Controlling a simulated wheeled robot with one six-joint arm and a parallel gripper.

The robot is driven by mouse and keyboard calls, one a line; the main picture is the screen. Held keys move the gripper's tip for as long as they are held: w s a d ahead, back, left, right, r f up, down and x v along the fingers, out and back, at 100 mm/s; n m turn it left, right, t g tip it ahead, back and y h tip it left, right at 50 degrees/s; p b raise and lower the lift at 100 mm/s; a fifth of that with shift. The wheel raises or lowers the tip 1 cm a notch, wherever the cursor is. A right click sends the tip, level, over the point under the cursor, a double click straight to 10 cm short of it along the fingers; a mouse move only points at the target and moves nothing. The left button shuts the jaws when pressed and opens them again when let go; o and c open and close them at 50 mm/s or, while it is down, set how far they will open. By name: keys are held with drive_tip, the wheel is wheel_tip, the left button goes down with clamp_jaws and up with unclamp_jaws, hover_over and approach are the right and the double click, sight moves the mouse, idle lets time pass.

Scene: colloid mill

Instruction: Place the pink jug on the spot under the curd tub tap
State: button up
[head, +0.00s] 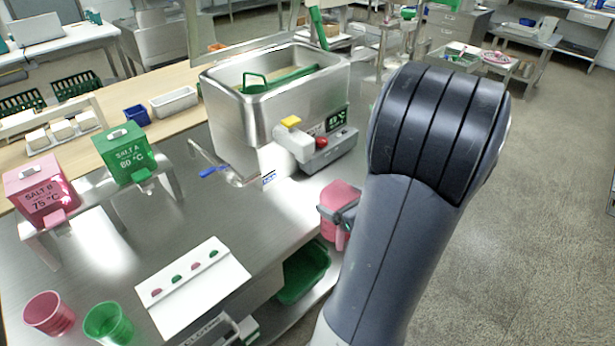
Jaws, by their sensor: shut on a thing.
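The pink jug (340,196) is at the right edge of the steel table, partly hidden behind my arm. My gripper (346,213) is shut on it; its fingertips are mostly hidden. I cannot tell whether the jug's base touches anything. The steel curd tub (228,118) stands behind and left of the jug. Its tap (235,179), with a blue handle, sticks out low at the tub's front left, well left of the jug. The table below the tap looks empty; no clear spot marking shows there.
A control box (322,152) with yellow and red buttons stands between tub and jug. Green and pink salt boxes (124,152) stand on a rack at left. A white panel (193,285) and pink (48,312) and green cups (108,322) are in front. The middle table is clear.

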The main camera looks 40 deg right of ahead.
drive_tip(key=w+d+p, duration=0.1)
drive_tip(key=w, duration=1.3)
drive_tip(key=shift+d+f+p, duration=0.25)
drive_tip(key=shift+p, duration=0.05)
drive_tip(key=shift+w, duration=0.1)
drive_tip(key=shift+f+b, duration=0.25)
drive_tip(key=shift+b, duration=0.05)
drive_tip(key=o, duration=1.1)
drive_tip(key=shift+o, duration=0.2)
drive_tip(key=shift+r, duration=0.1)
drive_tip(key=v, duration=1.2)
drive_tip(key=shift+r+p, duration=0.2)
drive_tip(key=shift+p, duration=0.2)
